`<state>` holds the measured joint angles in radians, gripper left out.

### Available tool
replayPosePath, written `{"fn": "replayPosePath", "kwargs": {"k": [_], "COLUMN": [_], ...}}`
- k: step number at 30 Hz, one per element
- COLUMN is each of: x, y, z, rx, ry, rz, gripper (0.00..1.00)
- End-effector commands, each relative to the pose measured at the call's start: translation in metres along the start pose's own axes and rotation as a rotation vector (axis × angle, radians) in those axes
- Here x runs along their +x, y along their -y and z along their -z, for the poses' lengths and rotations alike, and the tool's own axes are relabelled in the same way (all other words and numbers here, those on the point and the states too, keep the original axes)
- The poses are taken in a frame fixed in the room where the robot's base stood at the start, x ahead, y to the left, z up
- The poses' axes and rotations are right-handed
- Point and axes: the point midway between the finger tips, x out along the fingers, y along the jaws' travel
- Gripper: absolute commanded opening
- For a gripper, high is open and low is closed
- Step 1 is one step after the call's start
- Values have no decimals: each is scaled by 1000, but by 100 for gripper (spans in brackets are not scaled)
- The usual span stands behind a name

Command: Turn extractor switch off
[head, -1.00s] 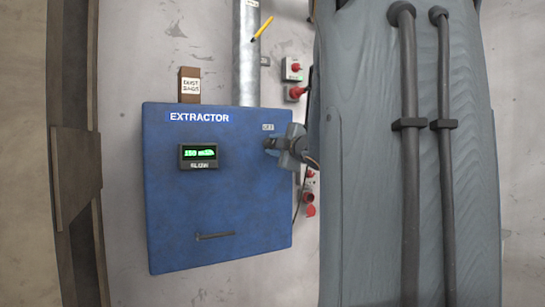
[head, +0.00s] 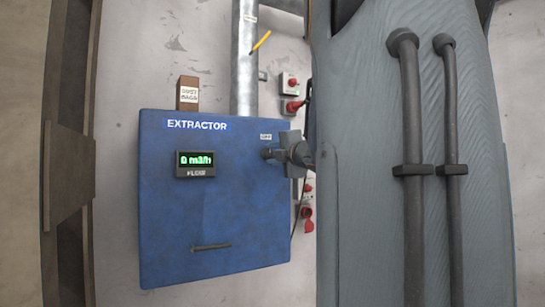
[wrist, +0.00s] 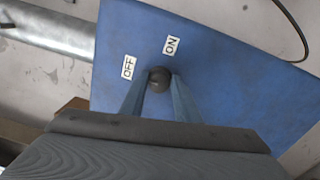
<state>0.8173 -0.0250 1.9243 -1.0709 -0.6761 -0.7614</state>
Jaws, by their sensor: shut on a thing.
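The blue extractor box (head: 215,215) hangs on the wall. Its display (head: 196,163) reads 0 m3/h. In the wrist view, a round dark switch knob (wrist: 159,78) sits on the blue face (wrist: 215,75), below an OFF label (wrist: 128,67) and an ON label (wrist: 171,45). My gripper (wrist: 159,90) is shut on the knob, one finger on each side. In the head view my gripper (head: 283,153) is at the box's upper right edge and hides most of the knob, just below the OFF label (head: 265,136).
A dust bags box (head: 188,93) stands on top. Red sockets (head: 292,106) are on the wall behind my arm. A slot-like handle (head: 211,247) is low on the box.

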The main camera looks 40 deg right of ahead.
Motion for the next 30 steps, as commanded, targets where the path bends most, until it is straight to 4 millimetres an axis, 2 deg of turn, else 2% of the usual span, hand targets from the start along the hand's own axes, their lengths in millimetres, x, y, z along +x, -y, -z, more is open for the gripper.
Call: {"fn": "replayPosePath", "kwargs": {"k": [7,8,10,11,22,30], "x": [0,0,0,0,-6,-48], "y": [-5,-5,-4,-4,-2,-3], "z": [0,0,0,0,-1,-1], "rx": [-2,-2,-2,-2,0,-1], "ry": [0,0,0,0,1,2], "rz": [-7,-7,-7,-6,-3,-5], "gripper": [6,30,42,45,45,45]}}
